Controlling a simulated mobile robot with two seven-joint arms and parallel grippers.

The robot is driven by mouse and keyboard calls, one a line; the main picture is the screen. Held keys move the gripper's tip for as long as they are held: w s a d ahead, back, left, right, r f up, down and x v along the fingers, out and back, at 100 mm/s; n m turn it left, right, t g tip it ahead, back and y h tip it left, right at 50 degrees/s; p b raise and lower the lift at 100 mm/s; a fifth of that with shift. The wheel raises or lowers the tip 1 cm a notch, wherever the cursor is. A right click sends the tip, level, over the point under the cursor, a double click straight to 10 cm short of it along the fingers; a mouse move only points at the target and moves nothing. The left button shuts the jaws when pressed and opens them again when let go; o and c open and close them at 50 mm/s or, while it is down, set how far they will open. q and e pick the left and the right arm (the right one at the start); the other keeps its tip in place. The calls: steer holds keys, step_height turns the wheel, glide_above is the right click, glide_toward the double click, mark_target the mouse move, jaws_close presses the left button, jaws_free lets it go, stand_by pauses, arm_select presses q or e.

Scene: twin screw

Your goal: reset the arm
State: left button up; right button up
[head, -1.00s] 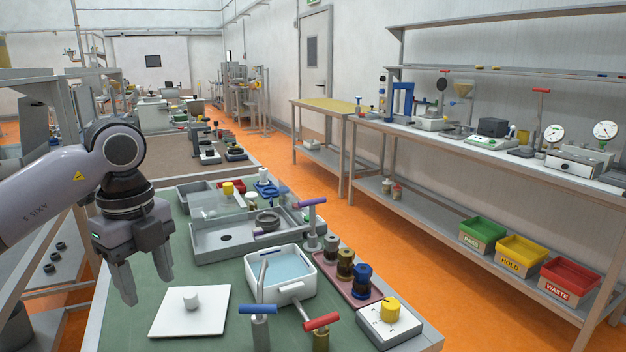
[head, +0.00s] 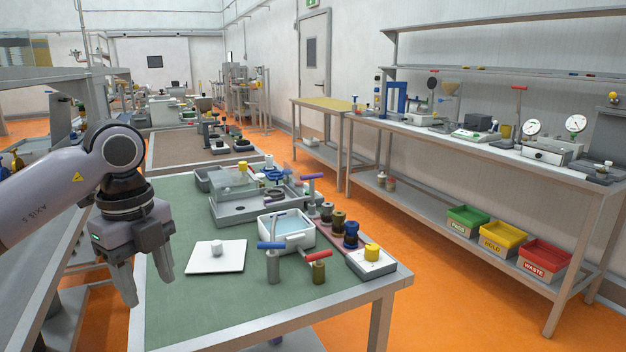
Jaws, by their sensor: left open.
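My left gripper (head: 143,275) hangs from the left arm at the left of the head view, fingers pointing down. It is open and empty, with a gap between its two fingers. It shows in front of the left edge of the green-topped table (head: 190,312), left of the white plate, and touches nothing that I can see. My right gripper is not in view.
On the table are a white plate with a small knob (head: 230,262), a white basin of blue liquid (head: 287,227), blue and red T-handled tools and a grey tray (head: 232,216). Orange floor (head: 440,300) lies open to the right, before a long bench (head: 572,186).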

arm_select(q)
steer(key=s+d+f+m+g+h, duration=0.25)
steer(key=d+f+m+h, duration=0.35)
steer(key=d, duration=0.5)
steer(key=s+d+r+n+t+h, duration=0.1)
steer(key=s+d+n+h, duration=0.15)
steer(key=d+h, duration=0.4)
steer(key=s+d+n+t+h, duration=0.1)
steer(key=s+d+h, duration=0.2)
steer(key=d+h, duration=0.4)
steer(key=w+a+f+n+t+y, duration=0.4)
steer(key=a+f+n+t+y, duration=0.65)
steer(key=n+t, duration=0.8)
steer(key=s+a+f+n+g+y, duration=0.1)
steer(key=s+a+f+g+y, duration=0.1)
steer(key=s+f, duration=0.3)
steer(key=s+a+f+n+g+y, duration=0.2)
steer(key=s+a+f, duration=0.3)
steer(key=f, duration=0.4)
steer(key=s+a+f+n+g+y, duration=0.2)
steer(key=s+a+f+g+y, duration=0.1)
steer(key=s+f, duration=0.2)
step_height(320, 180, down, 2)
steer(key=shift+a+f+g, duration=0.1)
steer(key=shift+a+g, duration=0.2)
